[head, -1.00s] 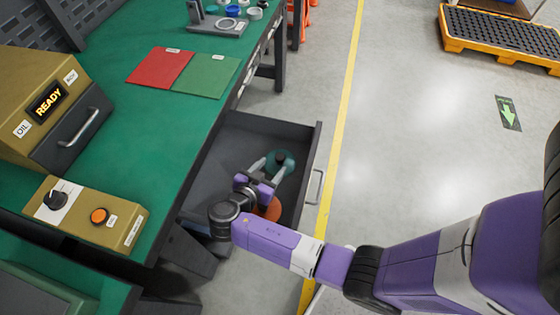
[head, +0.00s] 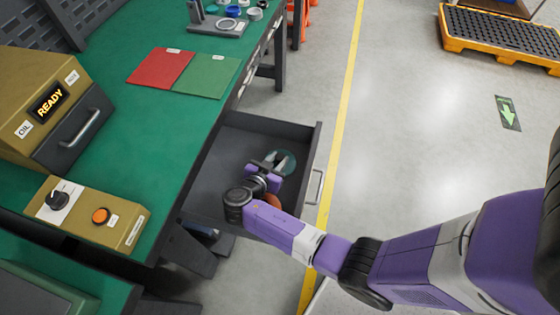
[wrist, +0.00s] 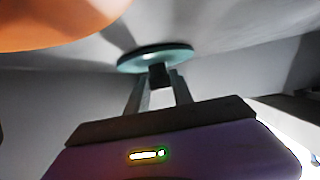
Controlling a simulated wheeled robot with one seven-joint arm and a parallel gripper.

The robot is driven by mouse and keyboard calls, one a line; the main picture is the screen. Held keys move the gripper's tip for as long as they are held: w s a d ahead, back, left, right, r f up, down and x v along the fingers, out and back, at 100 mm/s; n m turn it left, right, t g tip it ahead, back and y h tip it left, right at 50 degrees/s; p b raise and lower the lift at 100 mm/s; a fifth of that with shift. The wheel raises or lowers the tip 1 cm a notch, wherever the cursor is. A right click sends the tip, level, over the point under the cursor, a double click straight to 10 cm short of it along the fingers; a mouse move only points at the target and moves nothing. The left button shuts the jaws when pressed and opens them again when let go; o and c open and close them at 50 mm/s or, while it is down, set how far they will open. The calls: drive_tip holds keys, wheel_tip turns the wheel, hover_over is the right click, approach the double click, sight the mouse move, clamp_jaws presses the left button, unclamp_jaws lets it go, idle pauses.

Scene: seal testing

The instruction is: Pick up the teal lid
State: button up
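The teal lid (head: 286,156) is a round disc in the open drawer, partly covered by my gripper in the head view. In the wrist view the lid (wrist: 155,57) shows nearly edge-on, with a short dark knob (wrist: 159,76) facing my gripper. The fingertips of my gripper (wrist: 159,86) are apart, on either side of the knob. I cannot tell whether they press on it or leave a small gap. My gripper also shows over the lid in the head view (head: 277,163).
An orange object (head: 272,201) is close to my gripper in the drawer (head: 216,178), partly hidden by the arm. It looms at the upper left of the wrist view (wrist: 55,22). The drawer walls surround the lid. The green workbench (head: 150,125) stands left of the drawer.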

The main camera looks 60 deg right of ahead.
clamp_jaws()
drive_tip(key=shift+r, duration=0.2)
